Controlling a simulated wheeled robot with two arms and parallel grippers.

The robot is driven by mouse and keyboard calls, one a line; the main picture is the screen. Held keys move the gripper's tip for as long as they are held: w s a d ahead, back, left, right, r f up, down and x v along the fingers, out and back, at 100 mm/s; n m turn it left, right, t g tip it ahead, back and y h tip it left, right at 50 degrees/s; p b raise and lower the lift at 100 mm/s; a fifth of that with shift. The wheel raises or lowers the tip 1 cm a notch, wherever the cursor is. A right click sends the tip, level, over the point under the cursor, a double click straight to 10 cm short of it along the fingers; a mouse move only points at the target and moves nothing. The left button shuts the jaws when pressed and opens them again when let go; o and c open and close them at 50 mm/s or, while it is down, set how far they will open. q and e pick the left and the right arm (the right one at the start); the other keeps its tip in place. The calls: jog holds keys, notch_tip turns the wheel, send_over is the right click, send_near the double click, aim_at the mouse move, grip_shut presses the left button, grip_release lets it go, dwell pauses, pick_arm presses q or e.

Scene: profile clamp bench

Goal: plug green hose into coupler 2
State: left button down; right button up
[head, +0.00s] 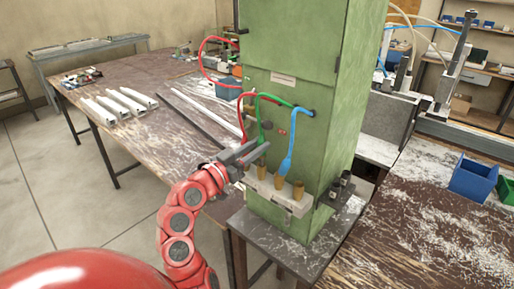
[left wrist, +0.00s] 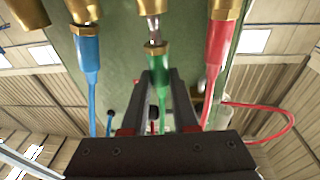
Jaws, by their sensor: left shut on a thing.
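The green hose (head: 262,122) comes out of the green cabinet (head: 297,92) and hangs down to my left gripper (head: 252,150). In the left wrist view my left gripper (left wrist: 158,100) is shut on the hose's green end (left wrist: 162,95), below its brass collar (left wrist: 155,48). A bare metal tip shows between that collar and a brass coupler (left wrist: 150,4). The tip lines up with the coupler; I cannot tell whether it is inside. The same coupler shows in the head view (head: 262,170). No coupler numbers are readable. My right gripper is not in view.
The blue hose (left wrist: 88,70) and red hose (left wrist: 218,55) sit in the couplers on either side. A further coupler (head: 298,190) stands empty on the bracket (head: 270,192). A wooden table (head: 150,125) is at left, a blue bin (head: 474,178) at right.

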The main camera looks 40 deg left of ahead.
pick_arm(q)
jog(key=shift+f+b, duration=0.85)
jog(key=shift+b, duration=0.75)
dwell(1.4)
jog(key=shift+f+b, duration=0.7)
jog(key=shift+b, duration=0.05)
dwell(0.3)
jog(key=c, duration=0.6)
grip_release()
jog(key=shift+s, duration=0.1)
jog(key=b+v, duration=0.4)
jog(key=v, duration=0.4)
jog(key=shift+s, duration=0.4)
jog(key=shift+a, duration=0.1)
dwell(0.7)
